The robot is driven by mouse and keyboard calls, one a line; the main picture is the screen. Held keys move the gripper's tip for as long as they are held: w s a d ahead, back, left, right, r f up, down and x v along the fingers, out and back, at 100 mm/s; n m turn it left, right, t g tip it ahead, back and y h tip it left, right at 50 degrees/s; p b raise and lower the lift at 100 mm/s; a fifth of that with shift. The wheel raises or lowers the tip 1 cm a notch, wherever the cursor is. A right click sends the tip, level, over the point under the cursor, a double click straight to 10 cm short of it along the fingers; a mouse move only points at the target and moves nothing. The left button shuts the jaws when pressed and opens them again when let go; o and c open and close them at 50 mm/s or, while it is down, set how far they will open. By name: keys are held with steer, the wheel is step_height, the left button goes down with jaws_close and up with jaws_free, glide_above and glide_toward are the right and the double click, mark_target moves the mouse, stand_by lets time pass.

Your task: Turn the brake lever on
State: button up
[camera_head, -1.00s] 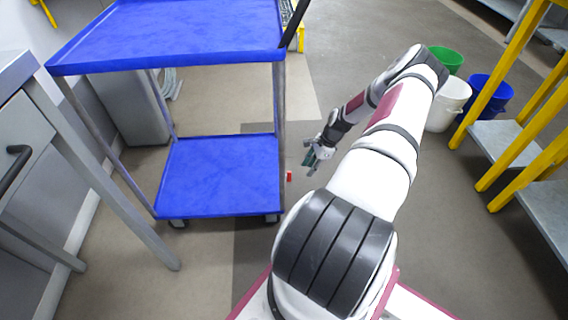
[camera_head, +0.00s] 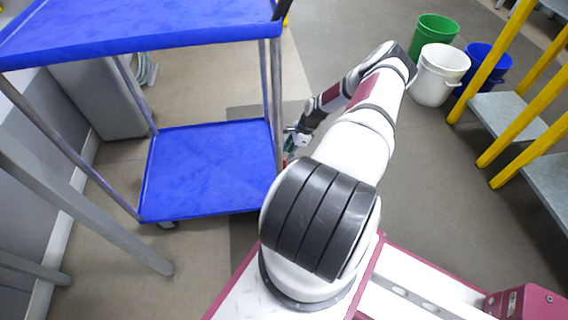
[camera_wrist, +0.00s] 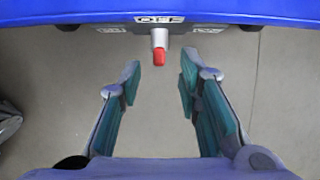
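The brake lever (camera_wrist: 159,52) is a short grey stub with a red tip. It sticks out from under the blue edge of the cart, in front of a plate (camera_wrist: 159,20) that appears to read "OFF", with smaller labels on either side. My gripper (camera_wrist: 160,72) is open, its two teal-padded fingers on either side of the lever's line, with the red tip just beyond and between the fingertips, apparently untouched.
The cart's upper blue shelf (camera_head: 150,27) overhangs at the left, with grey posts (camera_head: 275,90) close to my gripper. Green (camera_head: 434,32), white (camera_head: 436,75) and blue (camera_head: 484,66) buckets stand at the right, near a yellow-framed rack (camera_head: 500,85). The floor between is clear.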

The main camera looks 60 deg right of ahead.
steer(key=b+x, duration=0.2)
steer(key=x, duration=0.4)
jaws_close()
